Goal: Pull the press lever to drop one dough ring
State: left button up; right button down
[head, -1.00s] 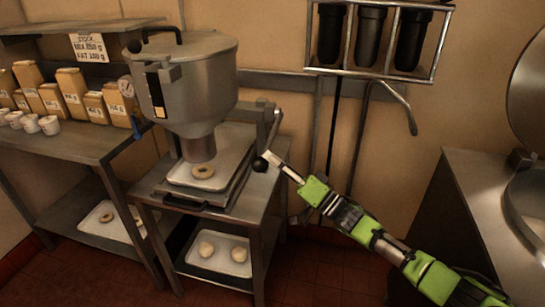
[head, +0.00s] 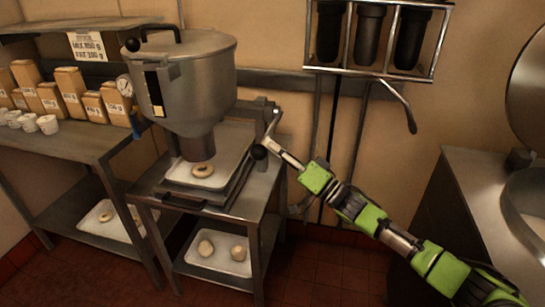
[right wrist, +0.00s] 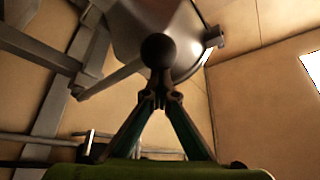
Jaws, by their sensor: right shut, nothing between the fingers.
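The press is a grey metal hopper (head: 190,85) with a nozzle over a tray (head: 235,150) on a metal stand. One pale dough ring (head: 202,170) lies on the tray under the nozzle. The press lever (head: 272,128) is at the hopper's right side and ends in a black ball knob (head: 259,152). My right gripper (head: 271,145) is at the knob from the right; the knob also shows in the right wrist view (right wrist: 157,50), just beyond the fingertips (right wrist: 160,97). My left gripper is out of view.
A lower shelf holds a tray (head: 217,262) with two dough pieces. A table on the left carries paper bags (head: 70,90) and white cups (head: 47,124). A rack with black cylinders (head: 370,35) hangs behind my right arm. A metal counter (head: 470,190) stands at right.

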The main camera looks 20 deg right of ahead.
notch_tip(320, 180, up, 6)
dwell(2.0)
